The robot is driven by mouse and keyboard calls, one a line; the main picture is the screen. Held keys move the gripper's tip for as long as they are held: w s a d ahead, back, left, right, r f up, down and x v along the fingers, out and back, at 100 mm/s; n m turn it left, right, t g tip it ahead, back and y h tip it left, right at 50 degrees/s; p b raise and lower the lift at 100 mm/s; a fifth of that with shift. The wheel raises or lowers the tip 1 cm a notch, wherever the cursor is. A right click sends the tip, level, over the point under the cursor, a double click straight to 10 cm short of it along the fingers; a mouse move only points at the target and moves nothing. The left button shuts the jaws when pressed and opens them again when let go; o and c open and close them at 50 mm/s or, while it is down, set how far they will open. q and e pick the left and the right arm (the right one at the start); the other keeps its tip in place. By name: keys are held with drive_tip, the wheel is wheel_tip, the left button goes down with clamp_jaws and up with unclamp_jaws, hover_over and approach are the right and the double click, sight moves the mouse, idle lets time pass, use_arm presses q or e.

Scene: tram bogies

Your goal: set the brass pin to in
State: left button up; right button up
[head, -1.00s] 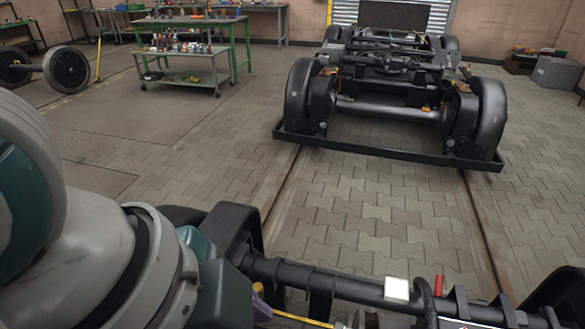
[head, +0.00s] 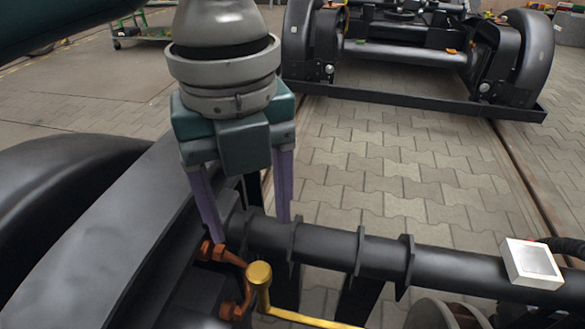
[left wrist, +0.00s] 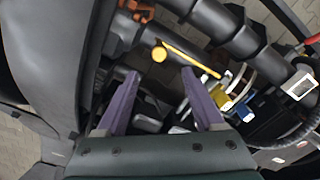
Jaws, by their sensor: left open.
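The brass pin (head: 260,283) stands in the lower middle of the head view, with a round gold top and a yellow bar running right from its lower part. It also shows in the left wrist view (left wrist: 159,54), just beyond the fingertips and roughly centred between them. My left gripper (head: 251,232) points down with its two purple fingers apart, behind and above the pin in the head view. Its fingers also show in the left wrist view (left wrist: 160,75), with nothing between them. The pin's lower end is hard to make out. My right gripper does not show.
Orange-brown brackets (head: 222,254) sit just left of the pin. A dark ribbed tube (head: 330,246) runs right from beside the fingers, with a white box (head: 532,263) on it. A large black curved cover (head: 75,210) fills the left. Another bogie (head: 410,55) stands beyond open paving.

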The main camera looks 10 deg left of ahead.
sight(259, 270)
use_arm(q)
wheel_tip(259, 270, down, 10)
drive_tip(key=b, duration=0.4)
drive_tip(key=shift+f, duration=0.15)
clamp_jaws()
idle(0.4)
idle(0.9)
